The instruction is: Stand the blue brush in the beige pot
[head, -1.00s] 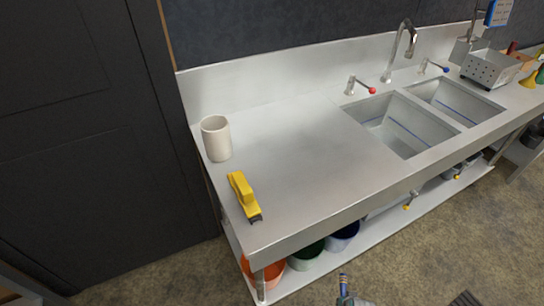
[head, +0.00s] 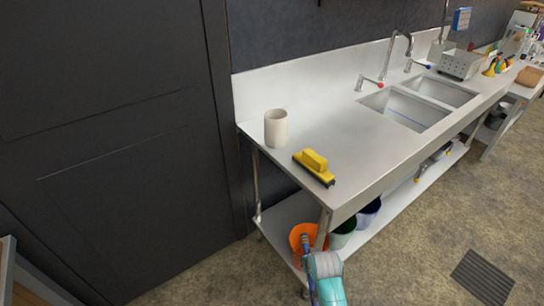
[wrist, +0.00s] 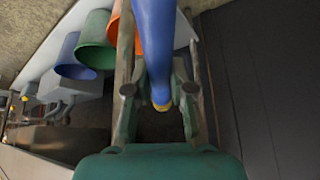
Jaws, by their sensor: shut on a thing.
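The beige pot (head: 276,128) stands upright on the left end of the steel counter in the head view. Its inside is barely visible from here. My gripper (wrist: 157,45) is shut on the blue brush (wrist: 155,30), whose smooth blue handle ends in a yellowish tip between the fingers. The brush's other end runs out of the top of the wrist view. In the head view my arm is low at the bottom centre, in front of the counter and below its top, well apart from the pot.
A yellow-handled scrubber (head: 315,166) lies near the counter's front edge, right of the pot. The steel counter (head: 345,135) is clear towards the sinks (head: 405,108). An orange bucket (head: 300,238) and a green bucket (head: 343,233) stand on the lower shelf. A dark door (head: 110,120) is at left.

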